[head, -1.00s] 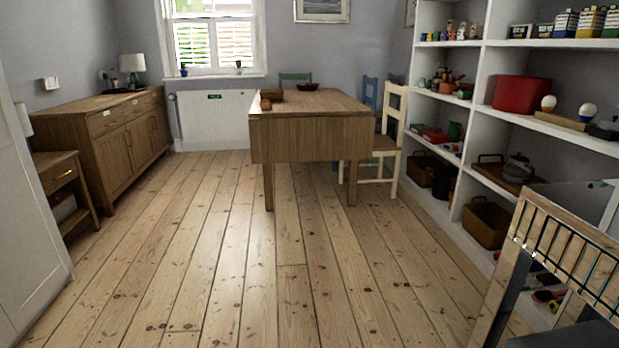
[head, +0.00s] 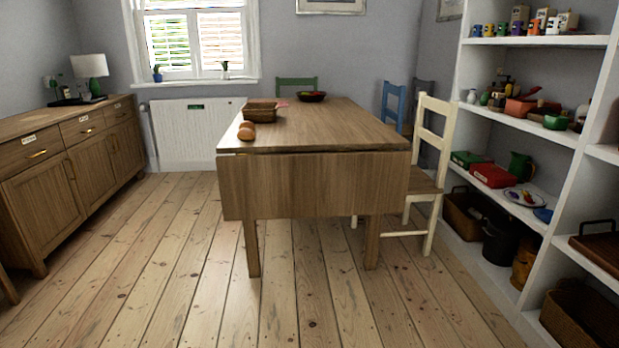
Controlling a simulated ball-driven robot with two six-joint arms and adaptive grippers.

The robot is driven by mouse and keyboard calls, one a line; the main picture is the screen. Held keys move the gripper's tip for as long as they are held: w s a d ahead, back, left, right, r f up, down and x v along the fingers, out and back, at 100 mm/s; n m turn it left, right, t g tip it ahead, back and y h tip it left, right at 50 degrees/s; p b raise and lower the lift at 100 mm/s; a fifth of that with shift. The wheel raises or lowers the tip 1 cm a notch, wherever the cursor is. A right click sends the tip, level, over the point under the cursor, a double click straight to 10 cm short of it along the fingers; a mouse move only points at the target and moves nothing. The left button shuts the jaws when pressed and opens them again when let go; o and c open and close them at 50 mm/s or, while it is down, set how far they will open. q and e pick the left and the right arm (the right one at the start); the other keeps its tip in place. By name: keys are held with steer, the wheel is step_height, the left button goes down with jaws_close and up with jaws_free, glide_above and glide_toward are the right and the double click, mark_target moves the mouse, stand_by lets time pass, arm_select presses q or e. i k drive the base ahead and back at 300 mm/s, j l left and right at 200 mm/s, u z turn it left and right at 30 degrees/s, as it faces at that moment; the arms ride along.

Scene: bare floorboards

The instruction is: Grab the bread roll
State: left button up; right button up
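A brown bread roll (head: 246,131) lies on the wooden table (head: 315,127), near its front left corner. A brown basket (head: 262,113) stands on the table just behind the roll, with something pink at its right edge. Neither of my grippers shows in the head view, and nothing touches the roll from my side. The table is still some way ahead of me, across bare floor.
A cream chair (head: 430,160) stands at the table's right side, with a blue chair (head: 393,104) behind it. A sideboard (head: 70,170) is on the left, white shelves (head: 535,133) on the right. The floorboards (head: 190,260) in front are clear.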

mark_target(248, 125)
steer(key=i+u, duration=0.25)
steer(key=i, duration=0.2)
steer(key=i+l+u, duration=0.55)
steer(key=i, duration=0.25)
steer(key=i+j, duration=0.05)
